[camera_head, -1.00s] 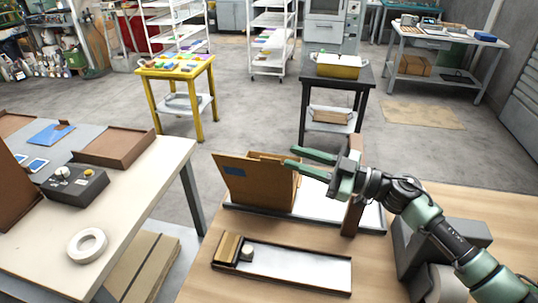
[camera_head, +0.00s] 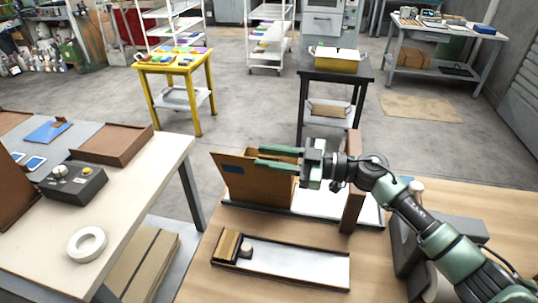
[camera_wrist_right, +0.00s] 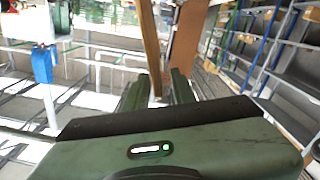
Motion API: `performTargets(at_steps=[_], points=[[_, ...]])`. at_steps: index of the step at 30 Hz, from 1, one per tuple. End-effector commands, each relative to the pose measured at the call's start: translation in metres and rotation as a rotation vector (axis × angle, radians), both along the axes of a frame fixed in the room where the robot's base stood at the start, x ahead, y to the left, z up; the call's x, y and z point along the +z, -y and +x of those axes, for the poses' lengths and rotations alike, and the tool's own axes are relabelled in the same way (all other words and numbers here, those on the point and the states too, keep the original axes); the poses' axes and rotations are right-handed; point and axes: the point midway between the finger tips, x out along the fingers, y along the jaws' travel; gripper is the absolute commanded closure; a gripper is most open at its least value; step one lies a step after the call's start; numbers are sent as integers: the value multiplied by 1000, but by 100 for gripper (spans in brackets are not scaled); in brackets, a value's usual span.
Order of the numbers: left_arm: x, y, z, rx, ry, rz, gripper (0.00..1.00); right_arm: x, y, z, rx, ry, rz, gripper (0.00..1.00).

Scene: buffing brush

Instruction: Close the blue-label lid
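My left gripper is not in view.
A brown upright post (camera_head: 353,190) stands at the box's right, close to my right arm. In front lies a narrow tray (camera_head: 300,265) with a wooden block (camera_head: 227,245). A pale table (camera_head: 130,210) with a white tape roll (camera_head: 87,244) is at the left.

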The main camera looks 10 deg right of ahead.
Motion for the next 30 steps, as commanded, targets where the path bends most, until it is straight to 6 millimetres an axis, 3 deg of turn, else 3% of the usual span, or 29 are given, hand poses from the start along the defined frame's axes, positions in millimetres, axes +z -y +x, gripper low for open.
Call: performTargets(at_steps=[5, 7, 8, 30], points=[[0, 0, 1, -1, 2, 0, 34, 0, 0, 0, 0, 0, 0, 77], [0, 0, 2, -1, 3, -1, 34, 0, 0, 0, 0, 0, 0, 97], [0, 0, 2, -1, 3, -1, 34, 0, 0, 0, 0, 0, 0, 100], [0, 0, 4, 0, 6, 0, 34, 0, 0, 0, 0, 0, 1, 100]])
